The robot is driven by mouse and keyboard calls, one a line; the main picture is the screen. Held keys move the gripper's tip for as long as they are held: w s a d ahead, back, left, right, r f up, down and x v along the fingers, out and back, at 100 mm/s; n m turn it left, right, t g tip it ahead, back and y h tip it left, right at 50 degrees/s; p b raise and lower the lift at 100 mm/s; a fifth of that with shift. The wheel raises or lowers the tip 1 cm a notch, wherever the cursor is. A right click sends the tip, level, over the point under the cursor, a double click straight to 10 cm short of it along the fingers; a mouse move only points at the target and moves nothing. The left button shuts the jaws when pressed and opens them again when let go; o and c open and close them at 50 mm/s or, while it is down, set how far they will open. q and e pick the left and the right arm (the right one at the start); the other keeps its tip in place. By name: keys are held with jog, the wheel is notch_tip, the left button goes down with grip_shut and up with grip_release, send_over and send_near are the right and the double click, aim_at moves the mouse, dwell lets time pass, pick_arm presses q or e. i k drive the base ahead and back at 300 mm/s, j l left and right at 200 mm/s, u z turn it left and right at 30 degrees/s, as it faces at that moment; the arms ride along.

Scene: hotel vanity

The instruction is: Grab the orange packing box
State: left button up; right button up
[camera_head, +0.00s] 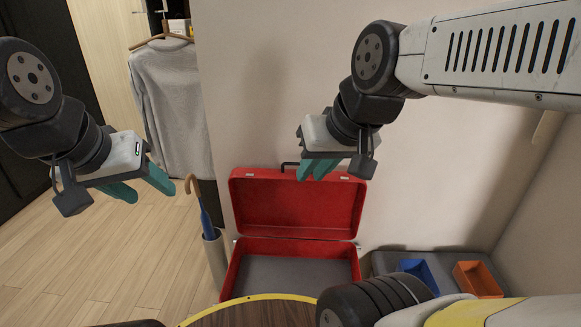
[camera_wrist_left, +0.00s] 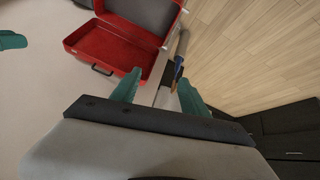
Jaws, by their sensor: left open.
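The orange packing box (camera_head: 478,280) is a small open-topped box on a dark grey surface at the lower right of the head view. My left gripper (camera_head: 140,188) is open and empty, in the air at the left, far from the box. Its teal fingers also show in the left wrist view (camera_wrist_left: 158,92). My right gripper (camera_head: 317,170) hangs in front of the wall above the red suitcase, up and left of the box. Its fingers look close together from this angle, with nothing visible between them. The orange box does not show in the left wrist view.
A blue box (camera_head: 418,273) stands left of the orange one. An open red suitcase (camera_head: 298,205) is in the middle. An umbrella (camera_head: 205,215) leans in a stand to its left. A grey sweater (camera_head: 172,105) hangs behind. The wooden floor at left is clear.

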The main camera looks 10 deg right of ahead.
aim_at(473, 277)
jog(key=z, duration=2.2)
jog(key=i+l+u, duration=0.15)
jog(key=l, duration=0.2)
jog(key=i+l+u, duration=0.15)
jog(key=l, duration=0.2)
jog(key=l+u, duration=0.15)
jog(key=l, duration=0.25)
jog(key=i+u, duration=0.3)
jog(key=i+l+u, duration=0.25)
jog(key=i, duration=0.25)
